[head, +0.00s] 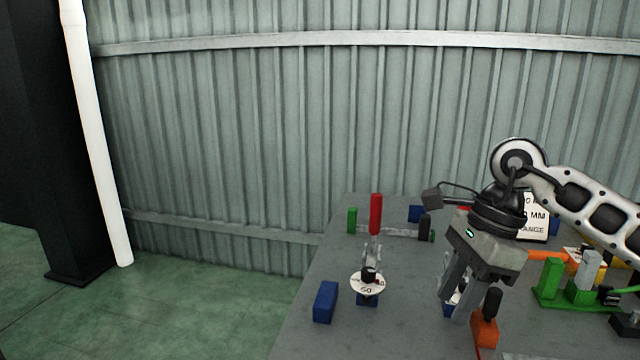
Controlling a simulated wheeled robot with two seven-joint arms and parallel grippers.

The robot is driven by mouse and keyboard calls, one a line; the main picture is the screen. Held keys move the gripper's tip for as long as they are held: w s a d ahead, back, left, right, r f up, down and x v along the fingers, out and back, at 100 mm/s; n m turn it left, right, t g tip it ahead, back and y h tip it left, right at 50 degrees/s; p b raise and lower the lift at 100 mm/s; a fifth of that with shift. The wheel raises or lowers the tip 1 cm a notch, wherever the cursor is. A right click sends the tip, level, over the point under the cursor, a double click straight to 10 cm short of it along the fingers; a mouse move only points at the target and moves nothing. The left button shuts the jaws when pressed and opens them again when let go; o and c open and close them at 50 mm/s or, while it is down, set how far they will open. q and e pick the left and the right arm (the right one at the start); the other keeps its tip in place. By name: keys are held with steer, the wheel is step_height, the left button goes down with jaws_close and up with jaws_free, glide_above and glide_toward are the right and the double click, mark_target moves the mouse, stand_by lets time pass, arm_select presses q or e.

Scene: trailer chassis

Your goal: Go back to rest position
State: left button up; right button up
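My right gripper (454,306) points down over the right part of the grey table (403,333). Its two grey fingers stand apart, and part of a white disc and a blue piece shows between or behind them. I cannot tell whether the fingers touch these. An orange block with a black knob (486,330) stands just right of the fingers. My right arm comes in from the right edge. My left gripper is not in view.
A white dial marked 50 (367,286), a blue block (325,302) and a red upright handle (376,214) are on the table's left part. A green fixture (578,294) and a white sign (535,217) are at right. Green floor left of the table is clear.

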steer(key=s+a+m+t+y, duration=0.2)
steer(key=s+a+m+y, duration=0.2)
steer(key=a+m+y, duration=0.45)
steer(key=s+a+m+t+y, duration=0.1)
steer(key=s+a+m+y, duration=0.2)
steer(key=a+m+y, duration=0.55)
steer(key=w+d+f+m+t+h, duration=0.1)
steer(key=d+f+m+t+h, duration=0.2)
steer(key=f+m+t+h, duration=0.7)
steer(key=w+d+f+m+t+h, duration=0.15)
steer(key=d+f+m+t, duration=0.3)
steer(key=m, duration=1.05)
steer(key=s+d+f+m+g+h, duration=0.2)
steer(key=s+f+m+g, duration=0.1)
steer(key=s+f, duration=0.3)
steer(key=s+d+f+m+g+h, duration=0.3)
steer(key=s+f+m, duration=0.3)
steer(key=f, duration=0.3)
steer(key=shift+s+m+h, duration=0.3)
steer(key=shift+h, duration=0.05)
